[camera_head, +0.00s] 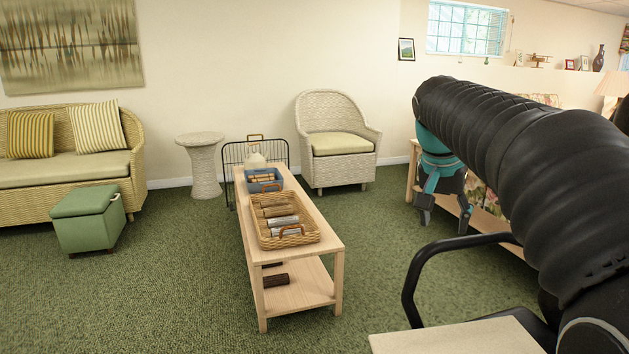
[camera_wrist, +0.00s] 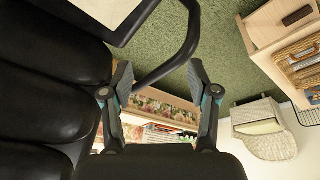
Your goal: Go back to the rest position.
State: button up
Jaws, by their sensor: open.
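My gripper (camera_head: 446,206) hangs at the end of my black-sleeved arm, at the right of the head view. Its teal and dark fingers point down and stand apart with nothing between them. In the wrist view my gripper (camera_wrist: 159,78) shows two spread fingers, with green carpet, a black curved bar and a floral-patterned thing beyond them. The gripper is to the right of the wooden table and touches nothing that I can see.
A wooden table (camera_head: 323,244) holds a wicker basket (camera_head: 318,236) and a blue basket (camera_head: 262,187). A wicker armchair (camera_head: 338,168), a green ottoman (camera_head: 88,223) and a wicker sofa (camera_head: 75,172) stand around. Open carpet (camera_head: 185,290) lies left of the table.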

jog(key=s+a+f+n+t+y, duration=0.1)
jog(key=s+a+f+n, duration=0.2)
jog(key=s+f, duration=0.5)
jog(key=s+a+f+n+t+y, duration=0.1)
jog(key=s+a+f+n, duration=0.3)
jog(key=s+f, duration=0.4)
jog(key=s+a+t, duration=0.1)
jog(key=s, duration=0.6)
jog(key=shift+s+y, duration=0.25)
jog(key=shift+y, duration=0.15)
jog(key=shift+f, duration=0.1)
